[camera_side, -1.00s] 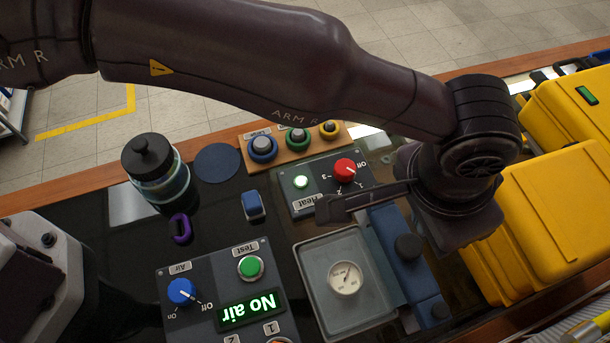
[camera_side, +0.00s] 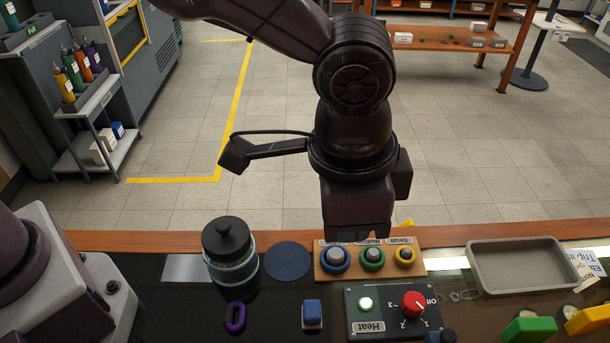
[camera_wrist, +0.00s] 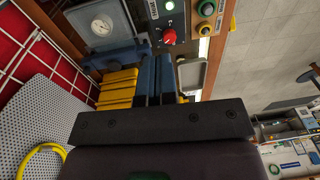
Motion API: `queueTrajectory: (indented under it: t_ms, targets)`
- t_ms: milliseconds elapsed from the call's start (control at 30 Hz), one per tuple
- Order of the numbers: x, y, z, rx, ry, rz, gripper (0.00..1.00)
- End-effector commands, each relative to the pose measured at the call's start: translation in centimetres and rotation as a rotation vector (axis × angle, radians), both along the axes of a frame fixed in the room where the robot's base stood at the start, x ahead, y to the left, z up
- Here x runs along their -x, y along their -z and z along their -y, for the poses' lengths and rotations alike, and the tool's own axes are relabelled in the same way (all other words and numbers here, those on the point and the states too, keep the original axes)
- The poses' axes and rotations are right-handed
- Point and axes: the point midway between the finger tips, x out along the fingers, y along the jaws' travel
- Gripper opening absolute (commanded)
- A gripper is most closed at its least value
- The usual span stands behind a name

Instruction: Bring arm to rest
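My gripper shows in the wrist view (camera_wrist: 159,58) as two blue fingers side by side, with only a thin dark line between them. It looks shut, and nothing shows held in it. In the side view my dark wrist and gripper housing hang upright behind the wooden strip at the bench's far edge, over the floor side. The fingers cannot be made out there. The regulator bench (camera_side: 180,309) lies in front of the arm. The gauge (camera_wrist: 102,25) sits in its tray in the wrist view, apart from my fingers.
A ring board (camera_side: 322,273), a heat box (camera_side: 385,331), a lidded jar (camera_side: 231,266) and a grey tray (camera_side: 530,268) line the bench. A purple carabiner (camera_side: 235,317) and blue block (camera_side: 312,313) lie nearer. Yellow cases (camera_wrist: 117,88) show in the wrist view. Open floor (camera_side: 480,150) lies beyond.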

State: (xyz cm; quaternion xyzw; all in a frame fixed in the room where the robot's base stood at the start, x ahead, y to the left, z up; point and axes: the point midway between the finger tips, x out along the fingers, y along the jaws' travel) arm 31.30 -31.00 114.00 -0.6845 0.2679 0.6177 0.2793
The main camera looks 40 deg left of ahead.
Motion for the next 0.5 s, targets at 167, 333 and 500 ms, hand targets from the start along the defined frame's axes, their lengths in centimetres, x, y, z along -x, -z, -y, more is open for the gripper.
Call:
queueTrajectory:
  t_ms: [167,333,500]
  targets:
    - [0.7,-4.2,-9.3,0.02,-0.144,0.041,0.0]
    - [3.2,-6.6,-17.0,0.053,-0.295,0.084,0.0]
    - [6.8,-7.8,-23.4,0.103,-0.463,0.143,0.0]
